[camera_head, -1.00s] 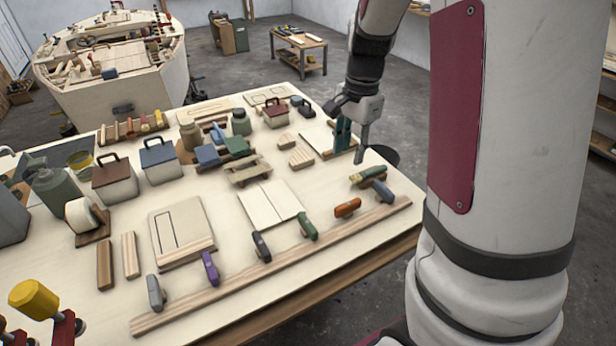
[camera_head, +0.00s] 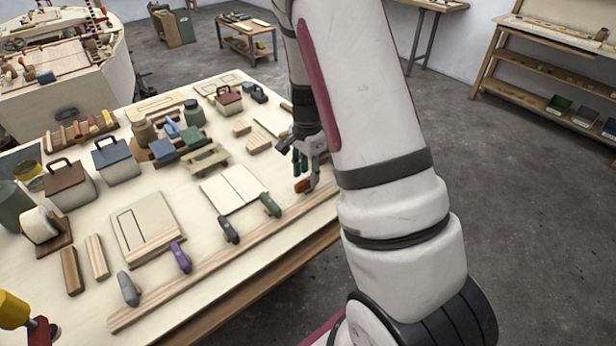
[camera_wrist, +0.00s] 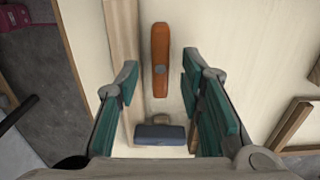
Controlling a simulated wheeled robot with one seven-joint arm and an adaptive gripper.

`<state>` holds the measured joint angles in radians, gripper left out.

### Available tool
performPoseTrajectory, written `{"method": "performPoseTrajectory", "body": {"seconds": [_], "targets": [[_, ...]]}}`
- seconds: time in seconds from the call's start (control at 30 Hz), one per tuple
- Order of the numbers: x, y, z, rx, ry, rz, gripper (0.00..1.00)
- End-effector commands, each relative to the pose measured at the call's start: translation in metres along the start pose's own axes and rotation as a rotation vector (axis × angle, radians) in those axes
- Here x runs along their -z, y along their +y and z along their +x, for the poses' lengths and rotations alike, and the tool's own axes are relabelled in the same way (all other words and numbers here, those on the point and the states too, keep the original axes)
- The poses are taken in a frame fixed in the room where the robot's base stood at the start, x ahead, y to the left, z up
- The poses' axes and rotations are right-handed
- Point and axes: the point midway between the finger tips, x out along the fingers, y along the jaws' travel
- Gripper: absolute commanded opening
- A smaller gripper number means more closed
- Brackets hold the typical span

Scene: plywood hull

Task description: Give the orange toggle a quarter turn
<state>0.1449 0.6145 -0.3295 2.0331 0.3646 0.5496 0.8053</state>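The orange toggle (camera_wrist: 160,60) is in the upper middle of the wrist view, with a small round pivot at its middle. It lies lengthwise, parallel to the wooden strip (camera_wrist: 122,40) on its left. In the head view only part of the orange toggle (camera_head: 302,186) shows below my gripper (camera_head: 304,167). In the wrist view my gripper (camera_wrist: 161,76) is open, with teal-padded fingers apart on the left and right of the toggle's line. Nothing is between the pads in its grasp. I cannot tell the height of the fingertips above the toggle.
A blue-grey toggle (camera_wrist: 160,133) lies crosswise between the fingers' lower parts in the wrist view. Green (camera_head: 270,204), black (camera_head: 229,229), purple (camera_head: 181,257) and grey (camera_head: 128,288) toggles line the strip. A pale panel (camera_head: 233,188) lies behind.

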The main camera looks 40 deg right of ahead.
Motion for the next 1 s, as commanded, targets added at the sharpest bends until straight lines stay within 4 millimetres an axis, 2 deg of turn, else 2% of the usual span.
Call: {"method": "performPoseTrajectory", "body": {"seconds": [0.2, 0.53, 0.7, 1.0], "targets": [[0.0, 0.0, 0.019, -0.001, 0.0, 0.001, 0.35], [0.0, -0.001, 0.021, 0.001, 0.0, -0.001, 0.35], [0.0, -0.001, 0.021, 0.001, 0.0, -0.001, 0.0], [0.0, -0.001, 0.021, 0.001, 0.0, -0.013, 0.0]]}}
